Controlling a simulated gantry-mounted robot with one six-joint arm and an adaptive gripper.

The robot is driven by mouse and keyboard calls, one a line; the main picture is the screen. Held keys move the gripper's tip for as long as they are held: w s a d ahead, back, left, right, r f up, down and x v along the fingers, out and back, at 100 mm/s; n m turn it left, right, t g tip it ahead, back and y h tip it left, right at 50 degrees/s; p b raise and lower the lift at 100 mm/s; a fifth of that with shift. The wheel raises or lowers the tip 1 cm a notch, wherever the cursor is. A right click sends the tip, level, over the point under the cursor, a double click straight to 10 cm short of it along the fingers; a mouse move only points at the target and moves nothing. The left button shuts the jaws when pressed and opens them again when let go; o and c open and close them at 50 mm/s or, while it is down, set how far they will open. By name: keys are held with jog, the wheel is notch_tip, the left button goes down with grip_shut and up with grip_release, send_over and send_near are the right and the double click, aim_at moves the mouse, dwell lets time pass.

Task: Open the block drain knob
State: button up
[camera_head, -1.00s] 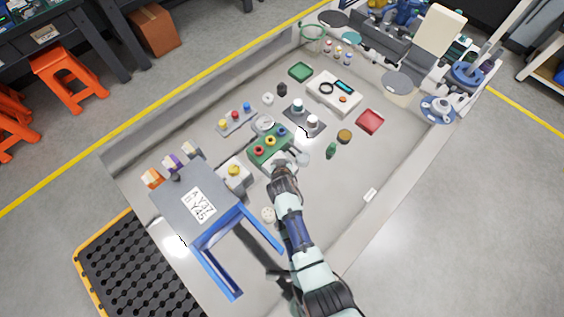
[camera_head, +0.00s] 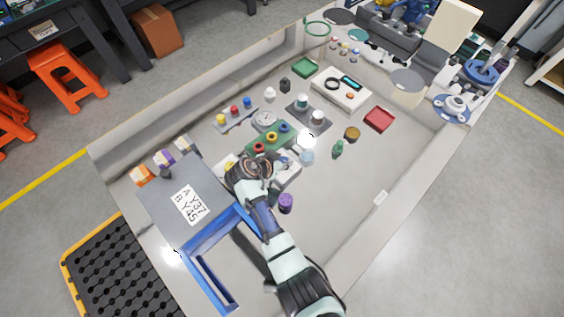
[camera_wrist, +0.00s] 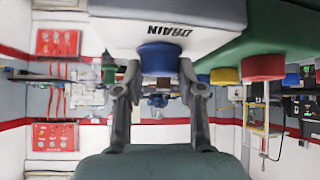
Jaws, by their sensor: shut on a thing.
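The drain block is a white block marked DRAIN (camera_wrist: 172,31); its lettering is upside down in the wrist view. A blue knob (camera_wrist: 160,56) is on it. My gripper (camera_wrist: 159,68) is shut on this knob, with one finger against each side. In the head view, a white block (camera_head: 289,173) shows just right of my gripper, partly covered by my arm; the blue knob and the fingertips are hidden there.
A green block (camera_head: 266,145) with red, yellow and blue knobs stands close beside the white block. A grey-topped, blue-legged stand (camera_head: 165,205) is left of my arm. A purple cylinder (camera_head: 286,203) stands right of my arm. The tray's right side has free room.

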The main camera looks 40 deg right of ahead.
jog(key=shift+f, duration=0.15)
jog(key=o, duration=1.2)
jog(key=shift+c, duration=0.2)
jog(key=shift+a+r, duration=0.2)
jog(key=shift+r, duration=0.05)
jog(key=v, duration=1.1)
jog(key=shift+a+r, duration=0.15)
jog(key=shift+r, duration=0.05)
